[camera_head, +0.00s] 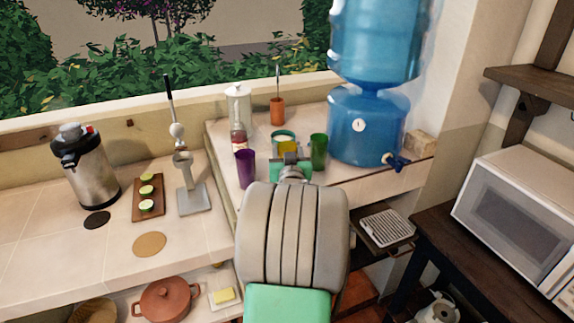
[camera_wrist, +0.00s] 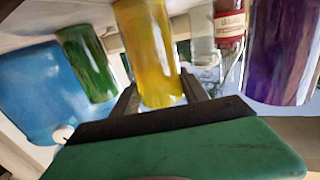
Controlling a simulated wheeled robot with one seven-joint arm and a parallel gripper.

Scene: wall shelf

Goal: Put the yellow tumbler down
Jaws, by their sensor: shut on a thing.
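The yellow tumbler (camera_wrist: 148,45) is between the two fingers of my gripper (camera_wrist: 160,98), which is shut on it. In the head view the tumbler (camera_head: 288,147) shows only in part behind my gripper (camera_head: 290,158), over the raised ledge. The wrist picture appears upside down. I cannot tell whether the tumbler's base touches the ledge. A purple tumbler (camera_head: 245,168) stands to its left and a green tumbler (camera_head: 318,151) to its right in the head view. Both also show in the wrist view, purple (camera_wrist: 282,50) at right and green (camera_wrist: 86,62) at left, apart from my gripper.
The ledge (camera_head: 345,179) also bears a blue water dispenser (camera_head: 365,125) at right, a red-labelled bottle (camera_head: 238,135), a glass jar (camera_head: 239,99) and an orange cup (camera_head: 277,112). A lower tiled counter (camera_head: 110,235) lies left. A microwave (camera_head: 515,220) stands right.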

